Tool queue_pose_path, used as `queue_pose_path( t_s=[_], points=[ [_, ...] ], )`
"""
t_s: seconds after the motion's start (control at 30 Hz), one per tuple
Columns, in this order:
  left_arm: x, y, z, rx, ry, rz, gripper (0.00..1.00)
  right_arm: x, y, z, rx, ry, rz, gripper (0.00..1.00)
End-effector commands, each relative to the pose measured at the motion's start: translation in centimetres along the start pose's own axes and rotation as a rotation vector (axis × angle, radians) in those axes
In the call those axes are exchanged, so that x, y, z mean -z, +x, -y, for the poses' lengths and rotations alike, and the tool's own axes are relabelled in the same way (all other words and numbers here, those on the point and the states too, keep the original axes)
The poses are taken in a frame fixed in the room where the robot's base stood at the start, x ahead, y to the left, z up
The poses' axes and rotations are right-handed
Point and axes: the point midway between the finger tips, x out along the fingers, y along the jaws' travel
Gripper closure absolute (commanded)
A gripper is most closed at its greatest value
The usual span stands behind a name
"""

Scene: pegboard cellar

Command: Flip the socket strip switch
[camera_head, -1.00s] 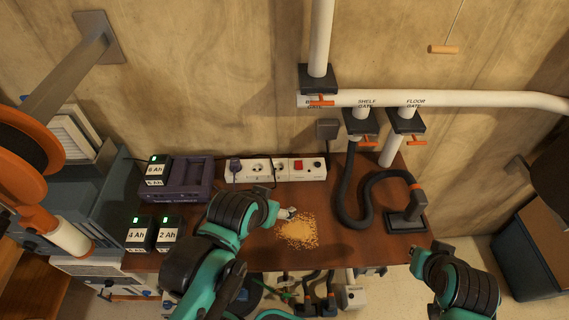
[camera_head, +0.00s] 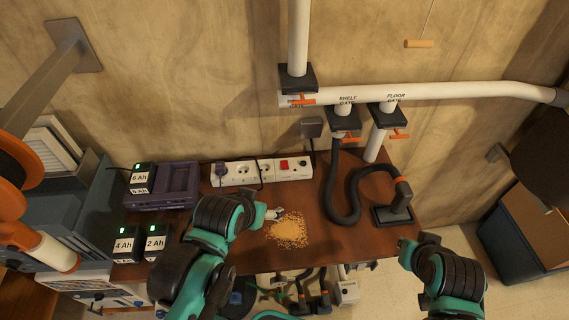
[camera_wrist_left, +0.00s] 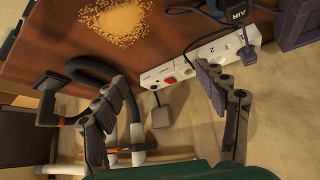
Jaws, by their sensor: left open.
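The white socket strip (camera_head: 240,179) lies along the back of the brown bench against the wall, with a red switch (camera_head: 284,164) near its right end. A dark plug sits in its left end. My left gripper (camera_head: 273,213) is over the bench, in front of the strip and beside a pile of sawdust. In the left wrist view, the open fingers (camera_wrist_left: 161,77) are spread and empty. The strip (camera_wrist_left: 208,55) and its red switch (camera_wrist_left: 170,80) show beyond them, with the switch between the fingertips in the picture. My right arm is at the lower right; its fingers are not visible.
Sawdust (camera_head: 288,231) lies on the bench (camera_head: 310,205). A black hose (camera_head: 330,190) and its floor nozzle (camera_head: 392,212) stand to the right. A purple charger (camera_head: 178,184) and battery packs (camera_head: 125,243) are at the left. White pipes with orange-handled gates run along the wall.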

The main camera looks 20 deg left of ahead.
Motion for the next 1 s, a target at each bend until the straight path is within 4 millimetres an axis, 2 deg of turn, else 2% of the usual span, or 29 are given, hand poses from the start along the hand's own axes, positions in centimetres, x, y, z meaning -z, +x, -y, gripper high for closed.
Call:
queue_pose_path(
  t_s=[0.07,0.23,0.33,0.47,0.7,0.83,1.0],
  points=[
    [0.0,0.0,0.0,0.0,0.0,0.0,0.3,0.0,0.0,0.0,0.0,0.0,0.0,1.0],
    [0.7,0.0,0.0,0.007,-0.01,0.004,0.75,0.1,-0.2,0.0,0.0,0.0,0.0,1.0],
    [2.3,0.1,-0.1,0.027,-0.036,0.012,1.0,0.4,-0.5,0.0,0.0,0.0,0.0,1.0],
    [5.5,0.8,-0.2,0.072,-0.094,0.019,1.0,0.8,-1.2,0.0,0.0,0.0,0.0,1.0],
    [11.5,3.4,-1.4,0.168,-0.217,0.001,1.0,1.6,-2.3,0.0,0.0,0.0,0.0,1.0],
    [13.7,4.8,-2.1,0.206,-0.269,-0.02,1.0,1.9,-2.7,0.0,0.0,0.0,0.0,1.0],
    [15.0,6.0,-2.7,0.232,-0.309,-0.038,1.0,2.1,-2.9,0.0,0.0,0.0,0.0,1.0]
  ],
)
